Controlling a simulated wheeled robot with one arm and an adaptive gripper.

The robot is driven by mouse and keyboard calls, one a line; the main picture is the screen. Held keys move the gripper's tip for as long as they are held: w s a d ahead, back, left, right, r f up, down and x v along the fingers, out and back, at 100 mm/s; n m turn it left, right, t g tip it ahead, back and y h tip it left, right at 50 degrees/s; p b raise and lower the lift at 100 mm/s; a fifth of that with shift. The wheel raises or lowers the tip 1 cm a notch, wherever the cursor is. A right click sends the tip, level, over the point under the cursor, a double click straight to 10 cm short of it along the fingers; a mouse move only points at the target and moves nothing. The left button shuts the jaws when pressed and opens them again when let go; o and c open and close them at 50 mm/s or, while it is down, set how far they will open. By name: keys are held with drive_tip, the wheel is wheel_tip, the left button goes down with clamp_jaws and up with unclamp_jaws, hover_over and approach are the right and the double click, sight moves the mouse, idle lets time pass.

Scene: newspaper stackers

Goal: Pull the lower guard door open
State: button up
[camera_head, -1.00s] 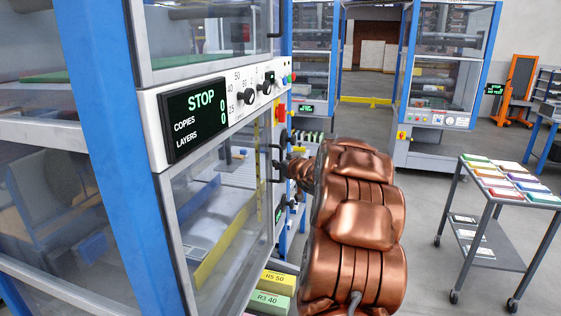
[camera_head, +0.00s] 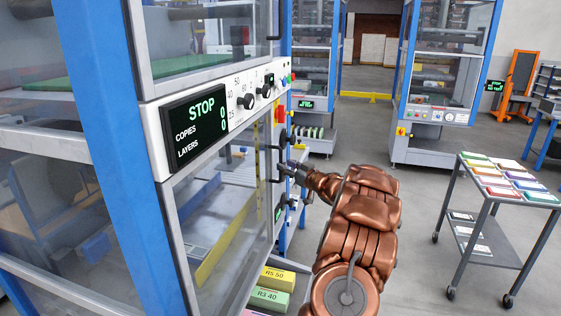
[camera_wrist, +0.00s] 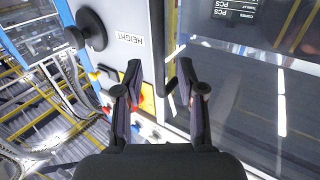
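The lower guard door (camera_head: 222,222) is a clear panel in a grey frame below the STOP display, and it looks closed. Its dark upright handle (camera_head: 272,165) is on the door's right edge. In the wrist view a dark vertical bar, apparently this handle (camera_wrist: 169,35), lies between and beyond the fingertips. My gripper (camera_head: 286,168) is at the handle's right side in the head view. In the wrist view my gripper (camera_wrist: 158,75) is open, its two dark fingers apart with nothing clearly held. Whether a finger touches the handle cannot be told.
A control panel (camera_head: 236,104) with knobs is above the door. A black HEIGHT knob (camera_wrist: 91,30) sits left of the fingers. Labelled yellow and green blocks (camera_head: 277,280) lie low by the door. A cart (camera_head: 486,200) stands right, with open floor between.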

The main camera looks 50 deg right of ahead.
sight(281, 178)
drive_tip(key=shift+w+d+p, duration=0.2)
drive_tip(key=shift+w+p, duration=0.25)
drive_tip(key=shift+w, duration=1.45)
drive_tip(key=shift+c, duration=0.2)
clamp_jaws()
